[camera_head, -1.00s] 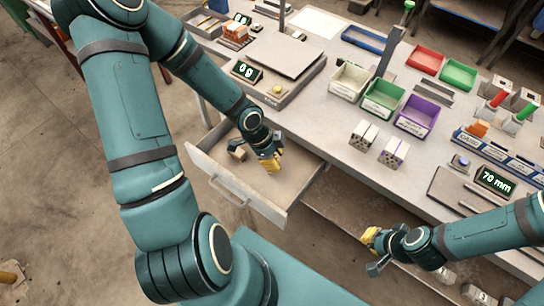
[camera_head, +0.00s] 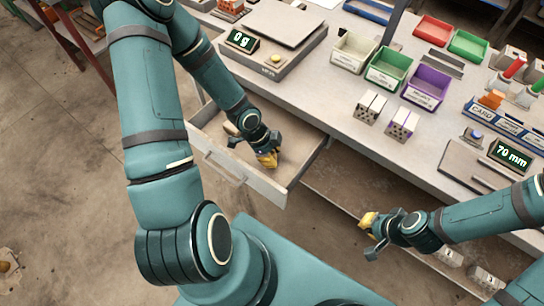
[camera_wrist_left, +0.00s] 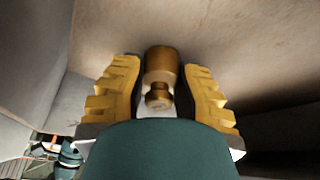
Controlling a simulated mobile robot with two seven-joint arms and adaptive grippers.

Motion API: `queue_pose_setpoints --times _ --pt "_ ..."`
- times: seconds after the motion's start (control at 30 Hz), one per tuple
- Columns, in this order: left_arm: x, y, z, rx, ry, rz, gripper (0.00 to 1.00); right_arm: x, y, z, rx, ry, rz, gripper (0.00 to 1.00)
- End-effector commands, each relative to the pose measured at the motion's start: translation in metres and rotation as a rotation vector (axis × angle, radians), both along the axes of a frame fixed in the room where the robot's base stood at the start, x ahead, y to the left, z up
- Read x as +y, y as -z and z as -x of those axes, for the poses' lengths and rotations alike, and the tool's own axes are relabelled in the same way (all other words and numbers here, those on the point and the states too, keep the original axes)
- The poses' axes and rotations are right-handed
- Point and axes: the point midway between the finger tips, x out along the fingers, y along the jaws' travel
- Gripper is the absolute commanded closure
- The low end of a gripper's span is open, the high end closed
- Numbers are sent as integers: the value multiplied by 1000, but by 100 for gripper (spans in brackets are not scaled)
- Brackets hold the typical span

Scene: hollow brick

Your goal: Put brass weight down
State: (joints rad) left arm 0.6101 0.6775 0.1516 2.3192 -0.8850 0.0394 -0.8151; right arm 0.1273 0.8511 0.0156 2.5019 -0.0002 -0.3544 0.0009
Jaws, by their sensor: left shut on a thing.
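The brass weight (camera_wrist_left: 161,68) is a gold-coloured cylinder with a narrower neck and knob. In the left wrist view it sits between the two yellow fingers of my left gripper (camera_wrist_left: 161,90), which is shut on it. In the head view my left gripper (camera_head: 267,159) is down inside the open drawer (camera_head: 226,174), near its right side. The weight cannot be made out there. Whether the weight touches the drawer floor is unclear. My right gripper (camera_head: 369,220) hangs in front of the bench, clear of the drawer; its finger gap is too small to judge.
A scale (camera_head: 272,45) with a display reading 0 g stands on the bench above the drawer. White, green and purple bins (camera_head: 427,88) and two holed blocks (camera_head: 370,107) stand to its right. The drawer walls surround my left gripper.

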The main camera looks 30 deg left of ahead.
Motion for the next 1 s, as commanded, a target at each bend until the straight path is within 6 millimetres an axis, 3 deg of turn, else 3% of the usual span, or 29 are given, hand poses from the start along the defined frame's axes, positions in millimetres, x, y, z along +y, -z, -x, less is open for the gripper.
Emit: queue_pose_setpoints --times 0.37,0.4,0.47,0.83,1.0 --pt "0 6 -1 -2 -1 -1 100 0 4 -1 -2 1 0 100" --pt "0 7 0 -2 -1 -1 63 0 4 -1 -2 1 0 100" --pt "0 6 0 -2 -1 -1 48 0 4 -1 -2 1 0 100" --pt "0 2 -1 -2 -1 -1 48 0 1 -1 -2 1 0 100" --pt "7 -19 2 -3 -4 0 48 0 -13 2 4 0 -1 100"
